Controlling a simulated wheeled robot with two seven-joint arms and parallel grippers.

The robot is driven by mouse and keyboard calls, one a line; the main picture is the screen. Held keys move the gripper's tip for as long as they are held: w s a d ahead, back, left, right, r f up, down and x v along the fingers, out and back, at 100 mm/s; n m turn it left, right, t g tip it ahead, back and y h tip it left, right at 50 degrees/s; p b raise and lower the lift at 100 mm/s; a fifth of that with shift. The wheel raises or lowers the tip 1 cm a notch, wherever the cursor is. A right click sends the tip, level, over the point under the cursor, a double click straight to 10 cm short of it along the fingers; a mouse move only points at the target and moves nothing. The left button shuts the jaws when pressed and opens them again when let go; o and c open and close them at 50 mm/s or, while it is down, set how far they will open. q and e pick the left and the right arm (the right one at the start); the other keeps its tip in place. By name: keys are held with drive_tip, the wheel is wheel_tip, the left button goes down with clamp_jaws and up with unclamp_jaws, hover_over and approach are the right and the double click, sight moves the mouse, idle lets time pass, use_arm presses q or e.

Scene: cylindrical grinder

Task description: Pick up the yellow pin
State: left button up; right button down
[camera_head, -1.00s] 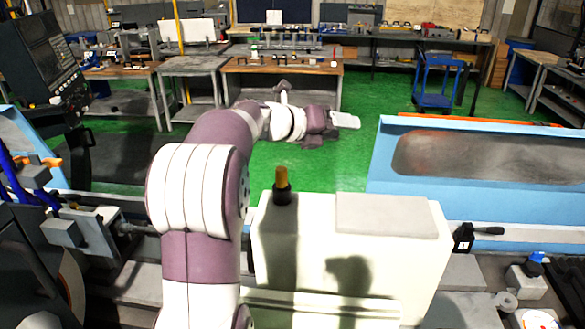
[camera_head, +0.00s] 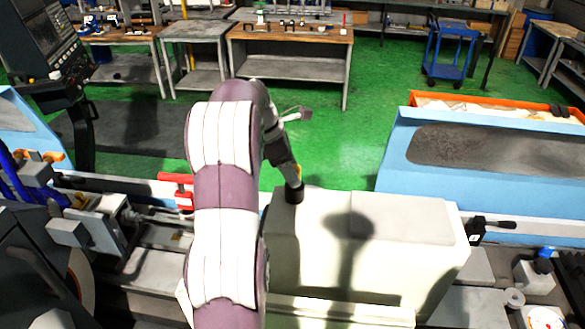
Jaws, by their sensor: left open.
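The yellow pin (camera_head: 299,170) stands in a dark round holder (camera_head: 294,194) on top of the white machine housing, near its left end. Only a thin yellow sliver of the pin shows, as my left gripper covers most of it. My left gripper (camera_head: 295,181) points down at the pin, its dark fingers open and overlapping the pin in the view. I cannot tell whether the fingers touch it. My right gripper is out of view.
The white housing (camera_head: 350,260) has a flat raised plate (camera_head: 405,218) on top. A blue machine cover (camera_head: 480,160) stands to the right. A red part (camera_head: 176,190) is on the left of my arm. Green floor and workbenches lie beyond.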

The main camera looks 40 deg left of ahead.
use_arm(q)
drive_tip(key=shift+d+f, duration=0.25)
drive_tip(key=shift+d, duration=0.75)
drive_tip(key=shift+a+f, duration=0.25)
drive_tip(key=shift+a, duration=0.3)
clamp_jaws()
drive_tip(key=shift+d, duration=0.15)
drive_tip(key=shift+d+r, duration=0.1)
drive_tip(key=shift+r, duration=0.05)
